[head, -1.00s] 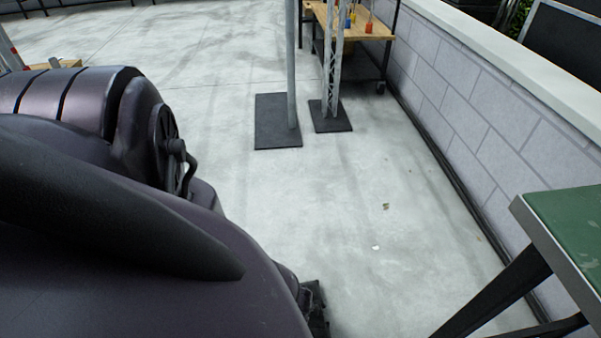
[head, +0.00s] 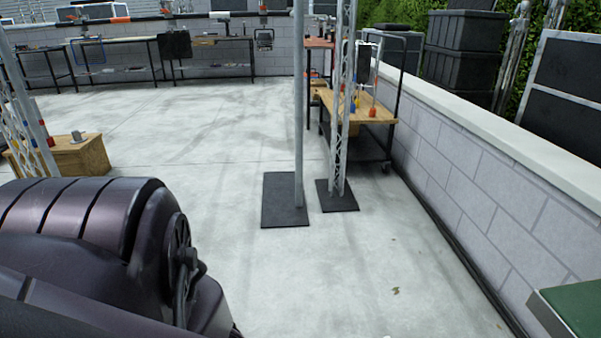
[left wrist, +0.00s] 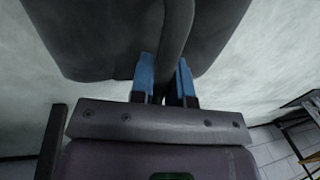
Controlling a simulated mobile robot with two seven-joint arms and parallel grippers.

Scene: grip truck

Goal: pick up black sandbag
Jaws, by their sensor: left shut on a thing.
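The black sandbag (left wrist: 95,40) fills the top of the left wrist view as a dark, soft-looking shape with two lobes. A dark strap (left wrist: 175,35) runs down its middle. My left gripper (left wrist: 165,82) has blue fingertips on both sides of this strap and is shut on it. The sandbag hangs beyond the fingers, with pale floor visible around it. In the head view my left arm covers the lower left, and neither its gripper nor the held sandbag shows. My right gripper is in neither view.
Two upright stands on black base plates (head: 285,213) (head: 338,203) stand mid-floor. A wooden cart (head: 358,108) is behind them by the block wall (head: 470,170). A green-topped table (head: 578,308) is at lower right. A wooden box (head: 85,158) is at left. Open concrete lies between.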

